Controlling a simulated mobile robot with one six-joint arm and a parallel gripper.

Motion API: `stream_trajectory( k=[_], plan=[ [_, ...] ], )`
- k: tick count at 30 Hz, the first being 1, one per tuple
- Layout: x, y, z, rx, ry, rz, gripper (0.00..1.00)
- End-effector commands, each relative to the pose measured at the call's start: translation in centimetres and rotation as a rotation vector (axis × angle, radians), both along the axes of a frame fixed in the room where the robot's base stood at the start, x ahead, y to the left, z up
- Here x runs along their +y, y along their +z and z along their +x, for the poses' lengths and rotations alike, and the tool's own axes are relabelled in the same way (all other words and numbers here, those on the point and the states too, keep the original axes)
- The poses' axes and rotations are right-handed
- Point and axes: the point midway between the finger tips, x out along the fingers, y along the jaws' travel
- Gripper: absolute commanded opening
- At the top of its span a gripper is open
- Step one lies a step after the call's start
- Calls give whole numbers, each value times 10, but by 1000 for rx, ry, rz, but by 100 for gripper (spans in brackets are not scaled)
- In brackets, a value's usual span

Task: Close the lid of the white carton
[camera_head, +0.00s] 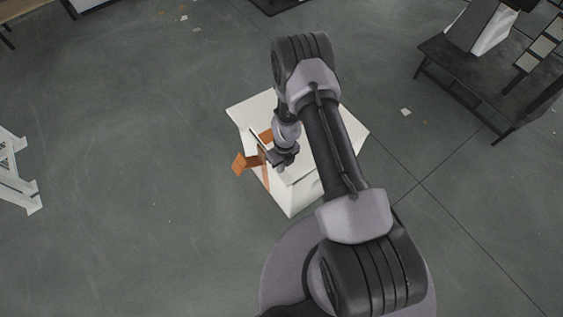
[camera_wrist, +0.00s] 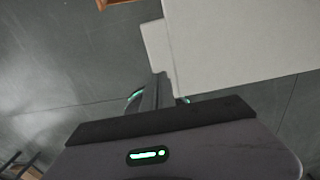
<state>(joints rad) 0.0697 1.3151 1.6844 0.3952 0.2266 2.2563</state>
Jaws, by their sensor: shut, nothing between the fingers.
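The white carton (camera_head: 296,200) stands on the floor in front of my base, with brown-orange strips on its left side. A white panel reaches out at its upper left and another at its right; my arm hides much of the top, so I cannot tell how far the lid is open. My gripper (camera_head: 270,160) is over the carton's left part, beside a brown-orange piece (camera_head: 240,164) that sticks out to the left. In the wrist view, my shut, empty gripper (camera_wrist: 157,88) is at the left edge of a white carton panel (camera_wrist: 240,45); touching or apart, I cannot tell.
A dark bench (camera_head: 465,75) with items on it stands at the upper right. A white frame (camera_head: 15,175) stands at the far left. The grey floor around the carton is mostly clear, with small scraps (camera_head: 406,112) lying about.

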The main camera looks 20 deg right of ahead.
Motion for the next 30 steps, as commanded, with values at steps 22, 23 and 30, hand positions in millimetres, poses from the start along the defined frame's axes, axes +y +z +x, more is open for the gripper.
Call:
stream_trajectory(
  k=[22,23,30],
  plan=[
    [5,-43,-2,1,1,0,0],
    [6,-49,-2,1,1,0,0],
    [10,-76,-4,2,2,-1,0]
  ],
)
